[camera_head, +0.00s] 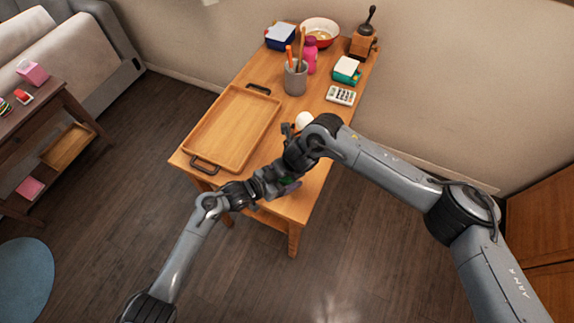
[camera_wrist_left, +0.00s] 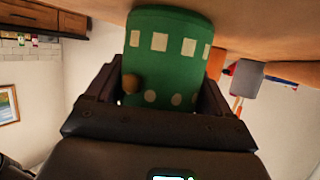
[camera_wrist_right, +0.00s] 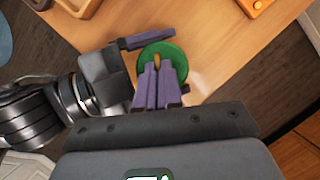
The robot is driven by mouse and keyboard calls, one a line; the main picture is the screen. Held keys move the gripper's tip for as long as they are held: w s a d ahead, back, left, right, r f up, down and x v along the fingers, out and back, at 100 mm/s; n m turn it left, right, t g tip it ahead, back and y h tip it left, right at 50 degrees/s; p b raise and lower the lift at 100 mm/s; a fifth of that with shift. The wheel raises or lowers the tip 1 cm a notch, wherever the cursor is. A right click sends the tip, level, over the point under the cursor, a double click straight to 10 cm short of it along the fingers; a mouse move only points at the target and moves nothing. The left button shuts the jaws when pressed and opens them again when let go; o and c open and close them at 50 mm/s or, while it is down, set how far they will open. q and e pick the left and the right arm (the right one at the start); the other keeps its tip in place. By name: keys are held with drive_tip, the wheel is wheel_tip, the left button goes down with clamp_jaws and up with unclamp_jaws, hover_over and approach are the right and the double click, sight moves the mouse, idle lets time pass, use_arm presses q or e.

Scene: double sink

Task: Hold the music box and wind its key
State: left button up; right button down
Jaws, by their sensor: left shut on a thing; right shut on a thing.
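The music box is a green drum with cream squares (camera_wrist_left: 165,55), filling the gap between the fingers of my left gripper (camera_wrist_left: 158,95) in the left wrist view. A small round brown knob (camera_wrist_left: 130,84) shows on its near side. In the right wrist view its round green end (camera_wrist_right: 178,52) shows, with a brass-coloured key (camera_wrist_right: 157,60) at my right gripper (camera_wrist_right: 158,78). The right fingers are close together on the key, partly hiding it. In the head view both grippers meet over the table's front end, and the arms mostly hide the box (camera_head: 288,181).
A wooden tray (camera_head: 231,127) with dark handles lies left of the grippers on the table (camera_head: 301,207). A white round object (camera_head: 303,120) stands just behind the right arm. A utensil cup (camera_head: 296,79), calculator (camera_head: 341,95), bowl (camera_head: 320,29) and grinder (camera_head: 362,44) stand farther back.

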drive_tip(key=m, duration=0.2)
drive_tip(key=m+h, duration=0.1)
drive_tip(key=m, duration=0.1)
drive_tip(key=shift+a+m+t+h, duration=0.15)
drive_tip(key=shift+m+t+h, duration=0.15)
drive_tip(key=m+h, duration=0.1)
drive_tip(key=m, duration=0.2)
drive_tip(key=shift+a+m+h, duration=0.1)
drive_tip(key=shift+m+h, duration=0.2)
drive_tip(key=m, duration=0.2)
drive_tip(key=m+g+h, duration=0.1)
drive_tip(key=m, duration=0.1)
drive_tip(key=shift+w+a+h, duration=0.1)
drive_tip(key=shift+h, duration=0.2)
drive_tip(key=shift+m+g+h, duration=0.5)
drive_tip(key=shift+m, duration=1.7)
drive_tip(key=c, duration=1.3)
unclamp_jaws()
drive_tip(key=shift+f, duration=0.1)
